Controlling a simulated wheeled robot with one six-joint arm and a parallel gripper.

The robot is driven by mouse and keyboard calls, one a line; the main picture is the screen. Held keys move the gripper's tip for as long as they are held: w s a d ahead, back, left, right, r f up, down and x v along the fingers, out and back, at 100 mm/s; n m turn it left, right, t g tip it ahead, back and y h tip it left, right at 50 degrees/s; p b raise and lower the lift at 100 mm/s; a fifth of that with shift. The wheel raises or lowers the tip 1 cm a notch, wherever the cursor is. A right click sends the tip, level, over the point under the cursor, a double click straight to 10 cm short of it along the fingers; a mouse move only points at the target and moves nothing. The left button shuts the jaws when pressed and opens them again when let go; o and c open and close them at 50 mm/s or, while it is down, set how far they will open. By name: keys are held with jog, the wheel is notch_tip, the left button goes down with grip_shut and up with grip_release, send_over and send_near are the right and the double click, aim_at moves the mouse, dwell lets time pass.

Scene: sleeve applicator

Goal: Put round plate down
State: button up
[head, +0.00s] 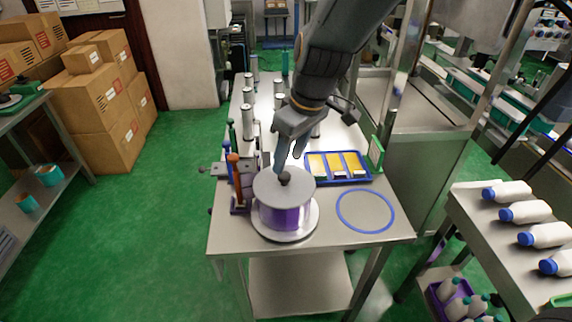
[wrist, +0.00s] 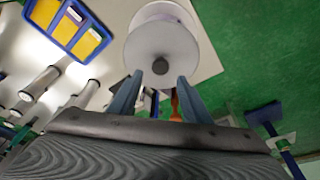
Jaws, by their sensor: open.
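The round plate (head: 271,187) is a pale grey disc with a dark knob (head: 285,178) in its middle. It lies flat on top of a purple roll (head: 284,216), which stands on a round white base on the table. In the wrist view the round plate (wrist: 165,45) and its knob (wrist: 161,66) are just beyond the fingertips. My gripper (head: 284,165) is above the plate, pointing down at the knob. In the wrist view my gripper (wrist: 160,85) is open, its fingers apart on either side, with nothing held between them.
A blue ring (head: 365,228) marks a bare spot on the table (head: 335,242) right of the roll. A blue tray (head: 371,178) with yellow compartments lies behind it. A rack with upright tools (head: 236,180) stands close on the left. Several white cylinders (head: 248,122) stand farther back.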

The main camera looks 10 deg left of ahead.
jog(key=b+v, duration=0.2)
jog(key=v, duration=0.7)
jog(key=s+d+f+m+h, duration=0.1)
jog(key=d+f+m, duration=0.3)
jog(key=d, duration=0.4)
jog(key=s+d+f+m+h, duration=0.1)
jog(key=s+d+f+m, duration=0.3)
jog(key=d, duration=0.4)
jog(key=s+d+f+m, duration=0.2)
jog(key=d+f+m, duration=0.1)
jog(key=d+f, duration=0.3)
jog(key=d, duration=0.2)
jog(key=shift+s+d+f+m+h, duration=0.2)
jog(key=shift+d+f+m+h, duration=0.1)
jog(key=shift+d+m+h, duration=0.1)
